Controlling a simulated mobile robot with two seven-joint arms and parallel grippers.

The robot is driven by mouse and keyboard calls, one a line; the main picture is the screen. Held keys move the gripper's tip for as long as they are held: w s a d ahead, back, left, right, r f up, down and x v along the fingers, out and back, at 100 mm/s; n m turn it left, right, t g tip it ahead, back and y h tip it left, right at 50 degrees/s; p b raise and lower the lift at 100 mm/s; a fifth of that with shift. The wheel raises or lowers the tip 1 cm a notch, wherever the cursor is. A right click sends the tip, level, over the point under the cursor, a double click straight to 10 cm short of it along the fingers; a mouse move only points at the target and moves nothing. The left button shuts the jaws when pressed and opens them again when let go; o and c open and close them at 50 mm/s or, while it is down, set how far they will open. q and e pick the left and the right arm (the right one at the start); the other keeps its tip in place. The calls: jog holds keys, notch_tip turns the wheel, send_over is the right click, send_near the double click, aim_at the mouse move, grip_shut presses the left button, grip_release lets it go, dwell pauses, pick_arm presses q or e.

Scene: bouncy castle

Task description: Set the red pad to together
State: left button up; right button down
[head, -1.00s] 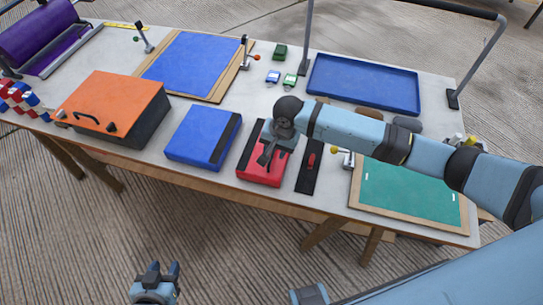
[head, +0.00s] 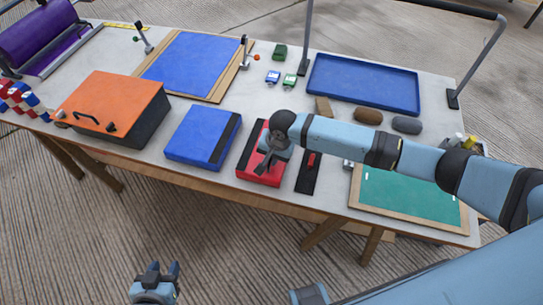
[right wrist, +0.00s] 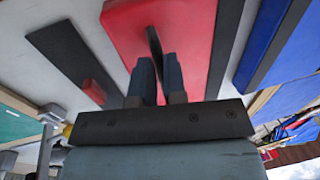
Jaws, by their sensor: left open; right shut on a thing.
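The red pad (head: 250,171) lies flat near the table's front edge, with a dark strip along its side facing the blue pad (head: 190,135). The blue pad lies to its left in the head view, its own dark strip facing the red pad. A strip of bare table shows between them. My right gripper (head: 267,162) is over the red pad. In the right wrist view its fingers (right wrist: 158,82) are shut on a thin dark upright piece (right wrist: 154,44) on the red pad (right wrist: 187,40). My left gripper (head: 156,270) is open and empty, low in front of the table.
A black strip with a red handle (head: 310,165) lies right of the red pad, then a green board (head: 410,190). An orange-lidded box (head: 115,100) stands left of the blue pad. A blue tray (head: 363,84), small bottles and several blocks lie behind.

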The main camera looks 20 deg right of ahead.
aim_at(250, 161)
jog(key=w+a, duration=0.1)
jog(key=w+a+p, duration=0.1)
jog(key=a, duration=0.1)
jog(key=a+p, duration=0.1)
jog(key=shift+w+a+r, duration=0.15)
jog(key=shift+w, duration=0.25)
jog(key=shift+w+a, duration=0.2)
jog(key=shift+a, duration=0.1)
jog(key=c, duration=1.4)
grip_release()
jog(key=shift+o, duration=1.1)
jog(key=shift+w+a, duration=0.15)
